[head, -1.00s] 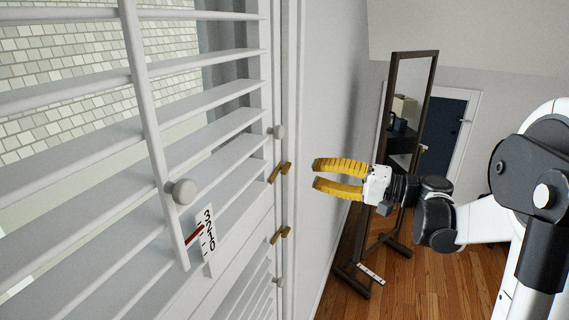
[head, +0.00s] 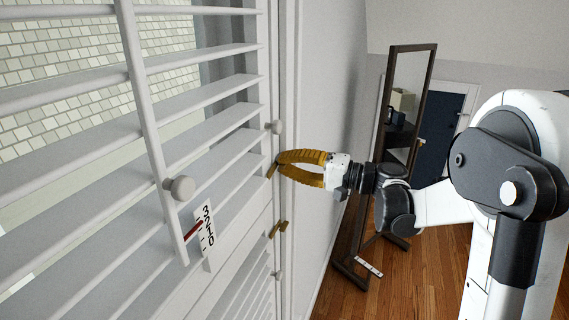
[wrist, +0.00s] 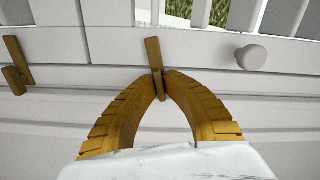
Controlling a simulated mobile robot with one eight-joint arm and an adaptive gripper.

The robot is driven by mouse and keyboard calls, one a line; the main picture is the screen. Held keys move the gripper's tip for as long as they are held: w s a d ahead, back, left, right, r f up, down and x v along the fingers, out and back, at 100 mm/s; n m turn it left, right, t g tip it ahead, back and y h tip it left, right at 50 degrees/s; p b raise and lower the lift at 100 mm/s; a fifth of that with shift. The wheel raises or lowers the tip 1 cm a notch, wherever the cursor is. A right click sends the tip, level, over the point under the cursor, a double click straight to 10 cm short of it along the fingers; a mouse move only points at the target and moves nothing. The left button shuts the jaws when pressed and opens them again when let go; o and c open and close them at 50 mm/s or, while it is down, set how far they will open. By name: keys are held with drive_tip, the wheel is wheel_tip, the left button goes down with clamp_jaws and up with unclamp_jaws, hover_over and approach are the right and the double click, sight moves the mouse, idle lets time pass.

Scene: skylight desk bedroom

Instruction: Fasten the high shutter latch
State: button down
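The high shutter latch (head: 271,171) is a small brass bar at the right edge of the white louvred shutter (head: 238,222), below a round white knob. My gripper (head: 280,168) has its yellow ribbed fingers curved in at this latch. In the wrist view the fingertips (wrist: 161,80) meet around the latch bar (wrist: 153,53), which stands between them, slightly tilted. The fingertips hide part of the bar. A second, lower brass latch (head: 278,230) shows below it and at the left in the wrist view (wrist: 15,63).
A white knob (head: 277,127) sits just above the high latch. A tilt rod with a larger knob (head: 181,188) and a numbered scale (head: 205,235) are to the left. A standing mirror (head: 411,95) is behind my arm. The wooden floor (head: 430,280) shows below.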

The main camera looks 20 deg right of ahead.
drive_tip(key=shift+f+m+b, duration=0.1)
drive_tip(key=shift+m+b, duration=0.3)
drive_tip(key=shift+m, duration=1)
drive_tip(key=c, duration=1.5)
unclamp_jaws()
drive_tip(key=shift+c, duration=0.2)
